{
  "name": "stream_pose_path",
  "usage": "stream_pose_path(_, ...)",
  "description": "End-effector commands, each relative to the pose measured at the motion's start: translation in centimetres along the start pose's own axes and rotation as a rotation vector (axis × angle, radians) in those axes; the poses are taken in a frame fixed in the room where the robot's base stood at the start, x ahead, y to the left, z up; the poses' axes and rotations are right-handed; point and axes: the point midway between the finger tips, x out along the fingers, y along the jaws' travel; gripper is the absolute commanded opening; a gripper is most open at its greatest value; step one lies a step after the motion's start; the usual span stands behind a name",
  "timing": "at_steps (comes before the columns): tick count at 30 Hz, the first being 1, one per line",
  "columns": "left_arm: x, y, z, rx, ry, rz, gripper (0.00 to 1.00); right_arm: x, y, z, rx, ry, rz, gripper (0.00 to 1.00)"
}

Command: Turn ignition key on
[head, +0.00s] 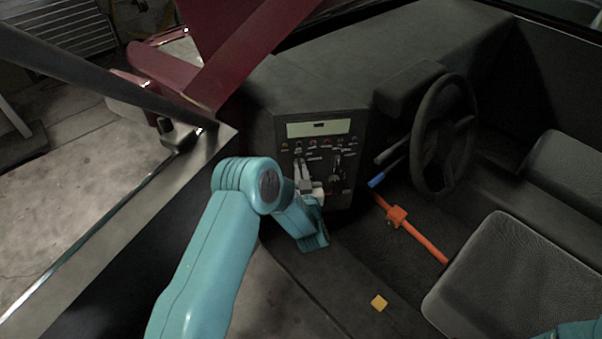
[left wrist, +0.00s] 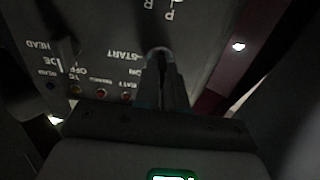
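The control panel (head: 318,160) stands on the dashboard's left part, with a pale display, a row of small knobs and levers. My left gripper (head: 318,192) is at the panel's lower part. In the left wrist view the panel appears upside down, and the fingers (left wrist: 162,75) reach a small round ignition switch (left wrist: 158,52) beside the START lettering. The fingers are close together and seem closed around the ignition key, which they mostly hide. The key's exact angle cannot be told. My right gripper is not in view; only a bit of teal arm shows at the lower right.
An orange bar (head: 424,237) crosses the floor before the seat (head: 500,280). A dark frame bar (head: 100,85) is at left.

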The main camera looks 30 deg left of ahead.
Motion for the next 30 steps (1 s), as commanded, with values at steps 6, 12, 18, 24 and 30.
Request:
stream_pose_path(6,0.0,-0.1,0.1,0.011,-0.001,-0.002,0.0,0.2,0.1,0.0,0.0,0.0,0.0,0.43)
stream_pose_path(12,-0.1,0.0,0.3,0.082,-0.001,-0.001,0.0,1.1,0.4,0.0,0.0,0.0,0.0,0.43)
stream_pose_path(18,0.0,0.0,0.5,0.226,-0.001,0.0,0.0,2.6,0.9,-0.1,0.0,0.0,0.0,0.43)
stream_pose_path(24,-0.1,0.0,0.4,0.399,-0.001,-0.002,0.0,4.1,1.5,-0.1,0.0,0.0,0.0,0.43)
stream_pose_path(30,-0.1,0.1,0.4,0.556,-0.001,0.0,0.0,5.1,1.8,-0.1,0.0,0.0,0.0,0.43)
